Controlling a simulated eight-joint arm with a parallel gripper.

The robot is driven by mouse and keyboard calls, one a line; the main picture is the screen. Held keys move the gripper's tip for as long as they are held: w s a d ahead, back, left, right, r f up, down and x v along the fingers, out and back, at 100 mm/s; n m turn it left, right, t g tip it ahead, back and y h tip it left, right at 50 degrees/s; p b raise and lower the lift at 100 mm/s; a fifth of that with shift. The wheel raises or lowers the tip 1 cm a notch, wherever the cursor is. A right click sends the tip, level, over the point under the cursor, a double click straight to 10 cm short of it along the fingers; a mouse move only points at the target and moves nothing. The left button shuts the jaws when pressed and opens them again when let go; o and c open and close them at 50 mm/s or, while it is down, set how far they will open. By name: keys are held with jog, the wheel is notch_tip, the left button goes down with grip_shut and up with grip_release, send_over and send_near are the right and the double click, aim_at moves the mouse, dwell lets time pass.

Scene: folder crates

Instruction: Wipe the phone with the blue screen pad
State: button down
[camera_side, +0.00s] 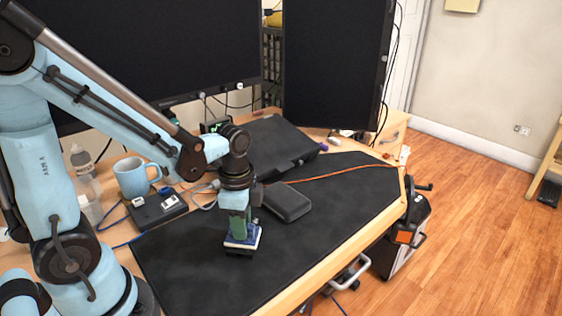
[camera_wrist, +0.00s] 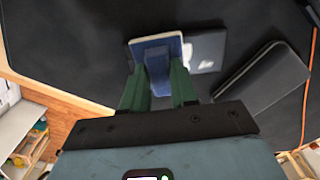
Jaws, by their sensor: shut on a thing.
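The blue screen pad (camera_wrist: 144,46) has a pale edge and a blue grip block on top. My gripper (camera_wrist: 158,82) is shut on that block with its green fingers; in the side view my gripper (camera_side: 239,222) points down at the mat with the pad (camera_side: 253,237) below it. The dark phone (camera_wrist: 207,53) lies flat on the mat, partly hidden by the pad, with a bright reflection on its glossy face. In the side view only a dark edge, probably the phone's, shows under the pad. I cannot tell whether pad and phone touch.
A dark oblong case (camera_side: 287,201) lies close by to the right on the black mat (camera_side: 330,205). An orange cable (camera_side: 335,176) runs behind it. A blue mug (camera_side: 133,178), a black box (camera_side: 157,208) and monitors stand farther back. The mat's front right is clear.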

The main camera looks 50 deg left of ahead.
jog(key=shift+w+a, duration=1.5)
jog(key=shift+w, duration=0.2)
jog(key=shift+w+a, duration=0.75)
jog(key=shift+w, duration=0.15)
jog(key=shift+s+d, duration=1.5)
jog(key=shift+s, duration=0.25)
jog(key=shift+s+d, duration=0.8)
jog(key=shift+s, duration=0.1)
